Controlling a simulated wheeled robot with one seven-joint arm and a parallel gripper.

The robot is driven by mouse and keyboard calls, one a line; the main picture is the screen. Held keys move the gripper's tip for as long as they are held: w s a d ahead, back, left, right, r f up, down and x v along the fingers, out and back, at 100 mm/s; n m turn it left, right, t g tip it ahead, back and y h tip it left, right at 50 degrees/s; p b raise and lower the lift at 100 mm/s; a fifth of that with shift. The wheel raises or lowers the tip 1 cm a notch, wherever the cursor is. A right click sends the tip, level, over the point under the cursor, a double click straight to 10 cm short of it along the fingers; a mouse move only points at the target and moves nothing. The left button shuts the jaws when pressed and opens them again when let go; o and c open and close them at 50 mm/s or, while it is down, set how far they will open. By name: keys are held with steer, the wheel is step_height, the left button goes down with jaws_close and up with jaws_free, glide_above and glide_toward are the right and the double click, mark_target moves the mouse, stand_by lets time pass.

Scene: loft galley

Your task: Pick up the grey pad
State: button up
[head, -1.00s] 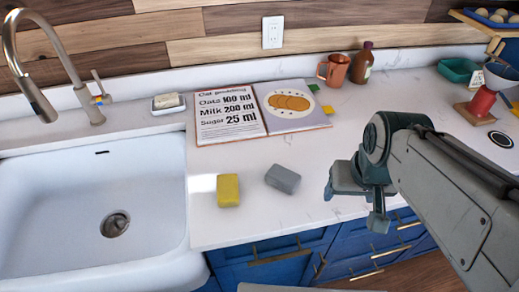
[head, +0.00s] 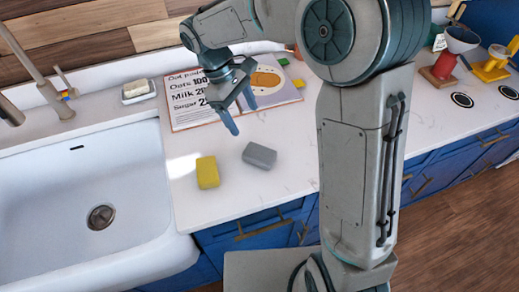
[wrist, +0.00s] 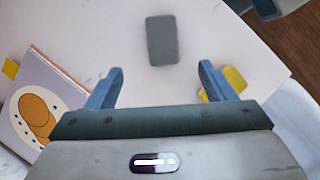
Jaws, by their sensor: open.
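The grey pad (head: 259,155) lies flat on the white counter, just right of a yellow sponge (head: 207,172). My gripper (head: 242,119) is open and empty, above the counter in front of the open recipe book and behind the pad. In the wrist view the grey pad (wrist: 161,40) shows whole, beyond the gap between the two blue fingers (wrist: 160,85) and apart from them. The yellow sponge (wrist: 232,82) is partly hidden behind the right finger there.
The recipe book (head: 190,100) lies open at the back of the counter. The white sink (head: 85,190) is at left, with a soap dish (head: 139,92) behind its corner. The counter's front edge runs close before the sponge. My arm hides part of the counter at right.

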glide_toward(259, 152)
steer(key=x, duration=0.5)
steer(key=shift+w+p, duration=0.2)
steer(key=shift+p, duration=0.2)
steer(key=p+x, duration=0.1)
steer(key=x, duration=0.3)
steer(key=shift+s+d+f, duration=0.1)
steer(key=shift+s, duration=0.15)
steer(key=shift+d+f, duration=0.15)
steer(key=shift+f, duration=0.25)
steer(key=shift+f, duration=0.2)
steer(key=c, duration=1.1)
steer(key=shift+r, duration=0.15)
